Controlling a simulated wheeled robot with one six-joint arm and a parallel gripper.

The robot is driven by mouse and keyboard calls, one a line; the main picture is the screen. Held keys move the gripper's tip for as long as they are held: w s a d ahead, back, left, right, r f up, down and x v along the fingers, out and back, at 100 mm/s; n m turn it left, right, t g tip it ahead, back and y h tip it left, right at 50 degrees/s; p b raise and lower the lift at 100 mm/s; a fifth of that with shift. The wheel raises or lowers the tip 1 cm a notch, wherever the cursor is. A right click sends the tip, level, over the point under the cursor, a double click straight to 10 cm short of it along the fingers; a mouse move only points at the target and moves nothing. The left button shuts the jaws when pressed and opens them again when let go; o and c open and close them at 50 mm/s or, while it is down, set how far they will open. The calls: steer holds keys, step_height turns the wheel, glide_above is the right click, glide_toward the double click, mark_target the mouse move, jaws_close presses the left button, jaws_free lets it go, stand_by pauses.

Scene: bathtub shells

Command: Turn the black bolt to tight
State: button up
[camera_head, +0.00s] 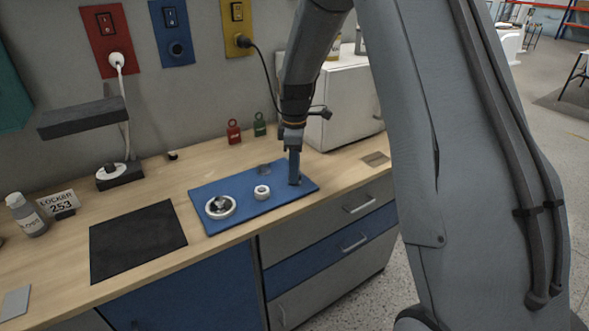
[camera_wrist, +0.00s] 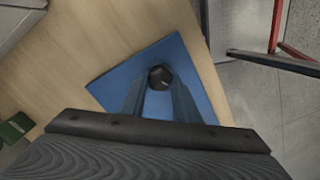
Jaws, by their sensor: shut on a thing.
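The black bolt (camera_wrist: 160,77) shows in the wrist view as a dark head with a small light mark, above the blue mat (camera_wrist: 110,88). My gripper (camera_wrist: 160,84) has its two blue-grey fingers on either side of the bolt head and is shut on it. In the head view my gripper (camera_head: 294,178) points straight down at the right end of the blue mat (camera_head: 240,206). The bolt is hidden there behind the fingers.
On the mat are a large white ring-shaped piece (camera_head: 220,207), a small white piece (camera_head: 262,192) and a grey piece (camera_head: 264,169). A black mat (camera_head: 137,240) lies to the left. Red (camera_head: 233,131) and green (camera_head: 259,124) padlocks stand behind, and a white box (camera_head: 343,105) stands at back right.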

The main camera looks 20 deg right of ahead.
steer(key=m, duration=0.6)
steer(key=shift+r, duration=0.1)
steer(key=m, duration=0.6)
steer(key=shift+m+p, duration=0.3)
steer(key=shift+m, duration=0.1)
steer(key=m, duration=1.2)
steer(key=shift+m, duration=0.4)
steer(key=o, duration=1.1)
steer(key=shift+a, duration=0.15)
steer(key=shift+c, duration=0.2)
